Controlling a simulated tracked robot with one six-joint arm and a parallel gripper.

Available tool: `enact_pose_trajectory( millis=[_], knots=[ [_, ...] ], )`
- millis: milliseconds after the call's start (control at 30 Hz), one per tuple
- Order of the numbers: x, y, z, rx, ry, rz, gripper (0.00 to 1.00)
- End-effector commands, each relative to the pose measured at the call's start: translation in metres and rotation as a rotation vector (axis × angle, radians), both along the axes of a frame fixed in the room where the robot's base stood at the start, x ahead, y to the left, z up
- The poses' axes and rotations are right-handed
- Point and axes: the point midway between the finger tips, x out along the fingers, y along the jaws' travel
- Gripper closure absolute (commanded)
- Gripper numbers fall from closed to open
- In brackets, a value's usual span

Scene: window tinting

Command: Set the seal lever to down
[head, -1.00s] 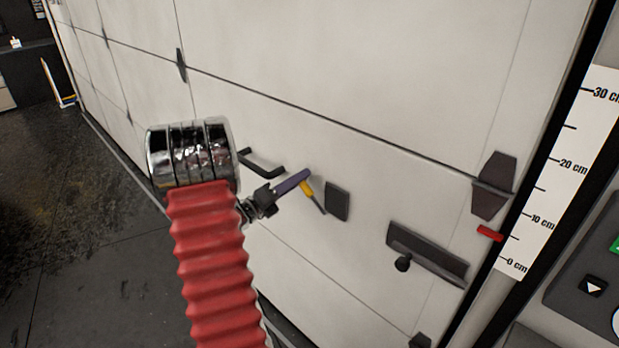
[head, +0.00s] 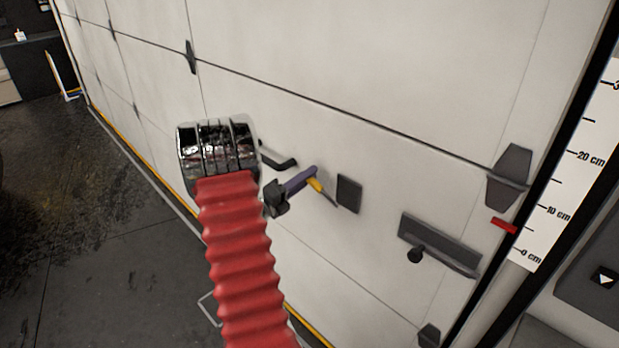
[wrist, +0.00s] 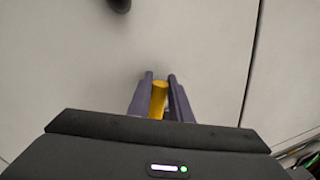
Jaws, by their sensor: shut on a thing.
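The lever with a yellow handle (head: 315,184) and a thin grey shaft sits low on the white door, just left of a small dark plate (head: 349,194). The handle points up and left from the shaft. My gripper (head: 312,174), with purple fingers, reaches it from the left and is shut on the handle. In the wrist view the yellow handle (wrist: 158,99) stands between the two purple fingers (wrist: 159,80). The lever's joint to the door is too small to make out.
A red marker (head: 503,225) points at a centimetre scale (head: 571,170). A dark door handle (head: 279,157) lies close behind my arm. The floor (head: 100,230) on the left is clear.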

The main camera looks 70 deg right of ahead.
Motion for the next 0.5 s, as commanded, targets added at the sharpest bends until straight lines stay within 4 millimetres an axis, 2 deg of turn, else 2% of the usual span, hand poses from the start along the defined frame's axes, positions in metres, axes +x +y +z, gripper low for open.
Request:
enact_pose_trajectory(
  millis=[200, 233, 500],
  knots=[
    [0.0037, -0.0011, -0.0027, 0.007, -0.001, 0.011, 1.00],
    [0.0038, -0.0011, -0.0028, 0.007, -0.001, 0.011, 0.81],
    [0.0031, -0.0003, -0.0024, 0.006, 0.000, 0.009, 0.63]
  ],
)
